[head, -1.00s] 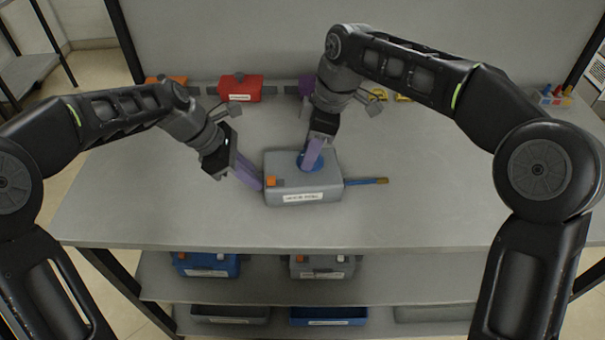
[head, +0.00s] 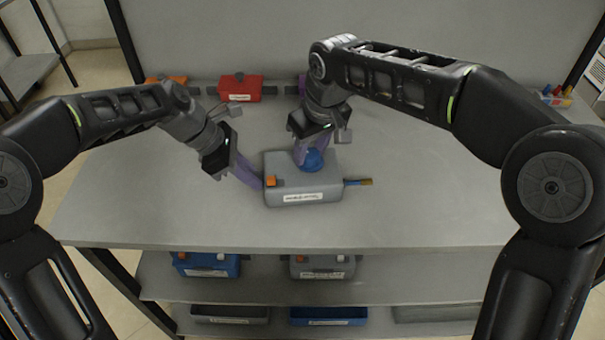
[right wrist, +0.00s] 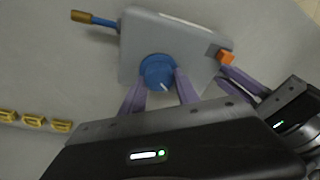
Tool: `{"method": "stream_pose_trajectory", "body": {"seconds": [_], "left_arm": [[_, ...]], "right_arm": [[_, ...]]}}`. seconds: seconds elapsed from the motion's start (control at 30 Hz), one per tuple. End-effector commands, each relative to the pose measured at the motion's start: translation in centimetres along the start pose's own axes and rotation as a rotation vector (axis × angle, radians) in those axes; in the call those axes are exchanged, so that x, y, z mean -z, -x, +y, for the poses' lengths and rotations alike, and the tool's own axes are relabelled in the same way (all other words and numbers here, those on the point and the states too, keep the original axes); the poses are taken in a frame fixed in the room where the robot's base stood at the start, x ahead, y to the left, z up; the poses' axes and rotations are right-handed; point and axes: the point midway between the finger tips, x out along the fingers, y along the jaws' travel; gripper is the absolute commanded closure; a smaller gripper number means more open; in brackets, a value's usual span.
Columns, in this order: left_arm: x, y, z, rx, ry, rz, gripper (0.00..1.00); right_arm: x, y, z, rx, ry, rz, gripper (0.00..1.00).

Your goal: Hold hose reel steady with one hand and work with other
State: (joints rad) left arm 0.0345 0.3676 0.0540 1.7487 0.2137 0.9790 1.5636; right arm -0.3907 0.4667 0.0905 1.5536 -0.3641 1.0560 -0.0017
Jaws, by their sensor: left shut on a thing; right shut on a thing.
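The hose reel (head: 300,185) is a grey box with a white label on its front, on the bench top. A blue knob (head: 313,160) is on its top, an orange block (head: 271,181) at its left. A blue hose with a brass tip (head: 366,182) sticks out on the right; it also shows in the right wrist view (right wrist: 95,20). My left gripper (head: 258,183) is shut on the reel's left side. My right gripper (head: 308,160) is shut on the knob from above, its purple fingers on either side of the knob (right wrist: 157,72).
A red box (head: 240,88) and an orange box (head: 166,80) stand at the back. Yellow pieces (right wrist: 33,121) lie on the bench in the right wrist view. Lower shelves hold a blue bin (head: 207,265) and a grey bin (head: 322,267). The bench front is clear.

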Motion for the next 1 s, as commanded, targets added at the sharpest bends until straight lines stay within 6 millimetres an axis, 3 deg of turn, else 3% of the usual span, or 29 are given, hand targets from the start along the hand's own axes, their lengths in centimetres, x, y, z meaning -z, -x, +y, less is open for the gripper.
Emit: {"method": "stream_pose_trajectory", "body": {"seconds": [0.3,0.6,0.63,0.8,1.0], "left_arm": [[-0.06,0.04,0.0,0.0,-0.001,-0.001,1.0],[-0.05,0.05,0.01,0.0,-0.001,-0.001,1.0],[-0.05,0.05,0.01,0.0,-0.001,-0.001,1.0],[-0.06,0.04,0.01,0.0,-0.001,-0.001,1.0],[-0.06,0.04,0.01,0.0,-0.001,-0.001,1.0]], "right_arm": [[-0.03,-0.08,0.02,-0.116,-0.443,-0.002,0.95],[-0.06,-0.06,0.1,-0.13,-0.506,-0.002,0.95],[-0.06,-0.06,0.1,-0.13,-0.506,-0.002,0.62],[-0.06,-0.07,0.06,-0.129,-0.505,-0.002,0.48],[-0.04,-0.04,0.03,-0.129,-0.504,-0.002,0.47]]}}
